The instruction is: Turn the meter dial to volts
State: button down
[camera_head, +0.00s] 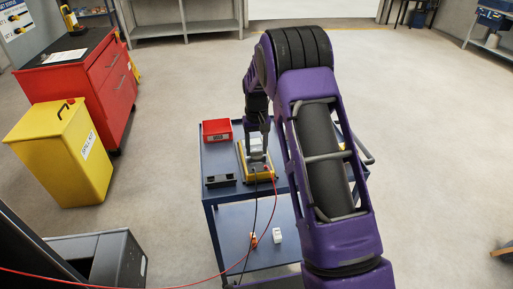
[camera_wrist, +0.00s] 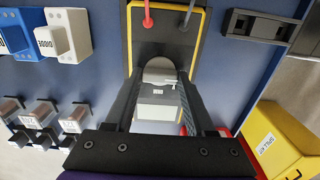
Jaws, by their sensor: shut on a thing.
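The meter (camera_head: 243,160) is a yellow-edged unit on the blue cart, with a light display end and red and black leads at its near end. In the wrist view the meter (camera_wrist: 131,50) has a black face with a yellow rim. Its round grey dial (camera_wrist: 160,66) lies between my finger ends, with a pale display area beyond it. My gripper (camera_wrist: 161,76) points down over the meter and is shut on the dial. In the head view my gripper (camera_head: 258,150) partly hides the meter. The dial's marks and setting cannot be read.
A red bin (camera_head: 217,130) and a black holder (camera_head: 220,181) stand on the cart top (camera_head: 222,160) beside the meter. The leads trail down past the cart's lower shelf (camera_head: 255,215). A yellow spill-kit bin (camera_head: 62,150) and a red cabinet (camera_head: 75,85) stand at left.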

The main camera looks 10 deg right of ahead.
aim_at(257, 150)
jog(key=shift+m, duration=0.3)
jog(key=m, duration=0.4)
jog(key=shift+m+p, duration=0.3)
jog(key=shift+m, duration=1.7)
jog(key=shift+c, duration=1.2)
grip_release()
jog(key=shift+r, duration=0.15)
notch_tip(257, 150, up, 17)
jog(key=p, duration=0.1)
jog(key=shift+r, duration=0.15)
